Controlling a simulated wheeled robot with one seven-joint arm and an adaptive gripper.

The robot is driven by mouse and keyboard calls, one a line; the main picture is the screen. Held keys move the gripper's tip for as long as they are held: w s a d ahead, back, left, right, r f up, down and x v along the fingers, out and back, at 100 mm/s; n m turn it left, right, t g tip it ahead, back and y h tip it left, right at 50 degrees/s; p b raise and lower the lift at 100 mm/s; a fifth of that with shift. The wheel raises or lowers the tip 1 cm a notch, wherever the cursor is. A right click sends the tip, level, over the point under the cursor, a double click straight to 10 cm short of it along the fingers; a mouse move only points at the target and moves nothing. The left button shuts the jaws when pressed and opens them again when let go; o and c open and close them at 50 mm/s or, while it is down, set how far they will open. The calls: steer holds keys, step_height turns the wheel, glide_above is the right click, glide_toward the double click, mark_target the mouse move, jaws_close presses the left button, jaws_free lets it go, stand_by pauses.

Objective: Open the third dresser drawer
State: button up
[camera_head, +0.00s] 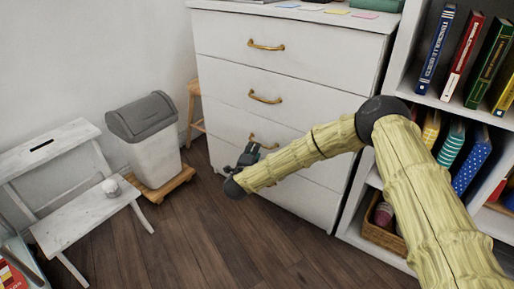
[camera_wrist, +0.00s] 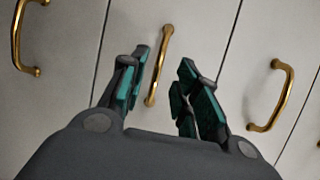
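The white dresser (camera_head: 325,55) has a column of drawers with brass handles, and the drawer fronts look flush. The third handle from the top (camera_head: 263,141) shows just above my gripper (camera_head: 250,154), which is in front of the dresser. In the wrist view, my gripper (camera_wrist: 166,64) is open, with its dark and teal fingers apart. A brass handle (camera_wrist: 158,65) appears between the fingertips, closer to the left finger; it looks like the third drawer's. I cannot tell whether a finger touches it. My forearm and gripper hide part of the lower drawers in the head view.
Other drawer handles show at the left (camera_wrist: 16,38) and right (camera_wrist: 284,95) of the wrist view. A bookshelf (camera_head: 395,80) stands right of the dresser. A grey-lidded bin (camera_head: 155,150) and white bench (camera_head: 85,215) stand left. Wooden floor (camera_head: 215,245) is open in front.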

steer(key=b+x, duration=0.2)
steer(key=x, duration=0.4)
steer(key=shift+w+d, duration=0.1)
steer(key=shift+w, duration=0.15)
jaws_close()
